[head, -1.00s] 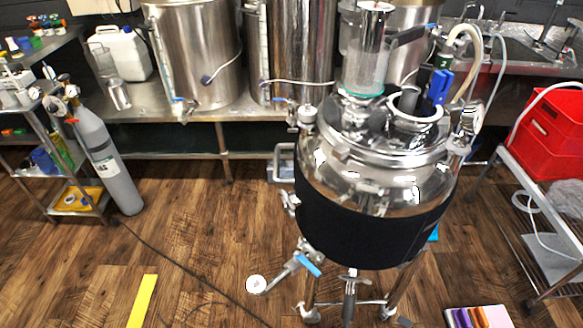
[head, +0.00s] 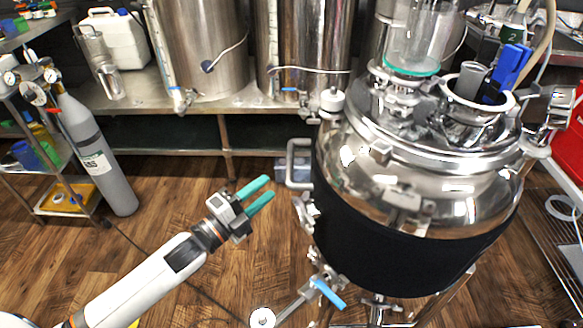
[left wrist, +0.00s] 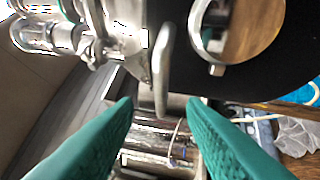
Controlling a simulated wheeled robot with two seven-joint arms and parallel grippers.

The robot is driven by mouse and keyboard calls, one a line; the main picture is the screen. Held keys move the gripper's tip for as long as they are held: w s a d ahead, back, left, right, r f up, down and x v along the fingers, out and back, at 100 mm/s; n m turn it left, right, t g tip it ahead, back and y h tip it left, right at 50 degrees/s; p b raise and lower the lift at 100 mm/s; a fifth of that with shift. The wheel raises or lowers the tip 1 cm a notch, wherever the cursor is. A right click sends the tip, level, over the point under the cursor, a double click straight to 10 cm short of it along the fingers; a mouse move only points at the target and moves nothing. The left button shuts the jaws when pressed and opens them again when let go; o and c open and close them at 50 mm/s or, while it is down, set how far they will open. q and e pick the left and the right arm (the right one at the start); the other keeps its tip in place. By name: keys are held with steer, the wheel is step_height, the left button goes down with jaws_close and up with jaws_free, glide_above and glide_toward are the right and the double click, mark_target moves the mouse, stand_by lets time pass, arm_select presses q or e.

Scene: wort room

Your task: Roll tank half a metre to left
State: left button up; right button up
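The tank (head: 410,245) is a shiny steel vessel with a domed lid and a black jacket, upright on legs at the right of the head view. A squared metal handle (head: 290,165) sticks out from its left side. My left gripper (head: 268,188) is left of the tank, a little below and apart from that handle. Its teal fingers are apart and empty. In the left wrist view the fingers (left wrist: 160,104) are spread, with a metal bar (left wrist: 162,70) of the tank beyond their tips and the black jacket (left wrist: 245,82) above right. My right gripper is out of view.
A grey gas cylinder (head: 100,155) stands beside a shelf rack at the left. A steel bench (head: 140,112) with large vessels runs along the back. A valve with a blue lever (head: 328,293) juts from the tank's lower left. Wooden floor between cylinder and tank looks mostly clear.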

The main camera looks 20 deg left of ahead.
mark_target(290, 166)
arm_select(q)
steer(key=x, duration=0.9)
steer(key=shift+a+f, duration=0.1)
steer(key=shift+c, duration=0.6)
jaws_close()
